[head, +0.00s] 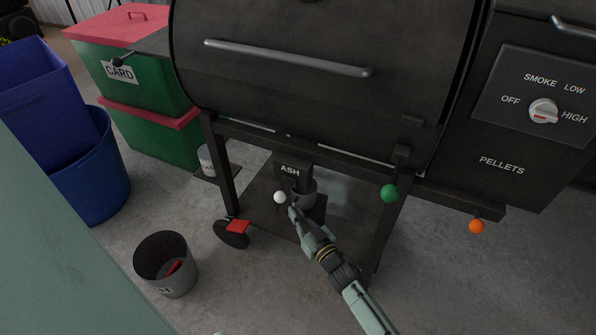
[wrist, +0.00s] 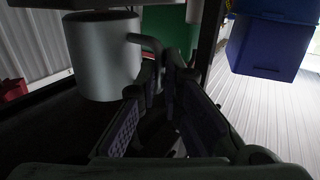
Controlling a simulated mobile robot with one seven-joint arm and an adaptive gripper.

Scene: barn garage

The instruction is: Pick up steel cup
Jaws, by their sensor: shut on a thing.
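The steel cup (wrist: 100,58) is a plain grey mug, large at the upper left of the wrist view. Its handle points right, toward my fingers. My gripper (wrist: 160,78) is shut on the cup's handle, with the fingertips close together there. In the head view my gripper (head: 295,211) reaches in over the shelf from the lower right.
The black ASH box (head: 293,170) hangs right above the cup. Grill legs and the lower shelf (head: 262,205) surround it. A grey bucket (head: 167,264) stands on open floor at lower left.

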